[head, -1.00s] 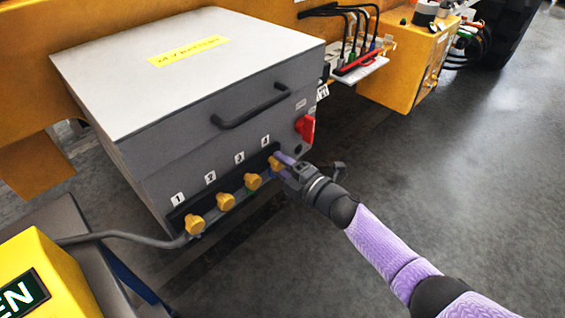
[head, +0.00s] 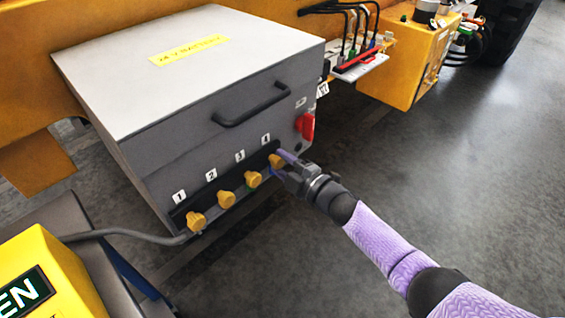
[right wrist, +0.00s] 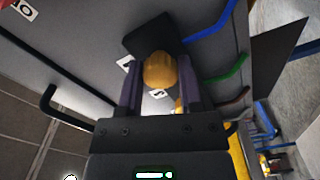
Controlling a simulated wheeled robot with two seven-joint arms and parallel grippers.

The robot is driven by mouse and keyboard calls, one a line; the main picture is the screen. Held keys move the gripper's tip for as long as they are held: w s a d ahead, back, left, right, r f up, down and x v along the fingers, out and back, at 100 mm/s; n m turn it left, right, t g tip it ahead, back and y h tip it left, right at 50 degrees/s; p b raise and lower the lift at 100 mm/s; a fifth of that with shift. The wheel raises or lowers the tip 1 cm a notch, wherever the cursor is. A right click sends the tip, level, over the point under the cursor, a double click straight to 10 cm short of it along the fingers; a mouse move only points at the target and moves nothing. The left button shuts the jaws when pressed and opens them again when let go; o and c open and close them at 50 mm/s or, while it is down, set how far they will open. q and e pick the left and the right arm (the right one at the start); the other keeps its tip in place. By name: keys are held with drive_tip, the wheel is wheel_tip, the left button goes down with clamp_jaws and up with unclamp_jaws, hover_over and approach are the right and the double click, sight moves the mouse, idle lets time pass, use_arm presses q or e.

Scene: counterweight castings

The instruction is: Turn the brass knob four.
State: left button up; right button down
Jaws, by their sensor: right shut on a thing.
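Brass knob four (head: 277,160) is the rightmost in a row of brass knobs on the dark strip of the grey battery box (head: 180,155), below the label 4. My right gripper (head: 281,161) is shut on it from the front right. In the right wrist view the round brass knob (right wrist: 160,70) sits between the two purple fingers (right wrist: 160,88). Knob three (head: 253,179), knob two (head: 226,199) and knob one (head: 196,221) run down to the left, untouched. My left gripper is out of view.
A red switch (head: 306,126) and a black handle (head: 250,105) stand out from the box above knob four. Black cables (head: 345,30) are at the back. A yellow block (head: 50,275) is at lower left. The floor at right is clear.

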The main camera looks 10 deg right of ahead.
drive_tip(key=shift+c, duration=1.3)
unclamp_jaws()
drive_tip(key=p+v, duration=0.2)
drive_tip(key=v, duration=0.8)
drive_tip(key=shift+p, duration=0.3)
drive_tip(key=shift+f, duration=0.15)
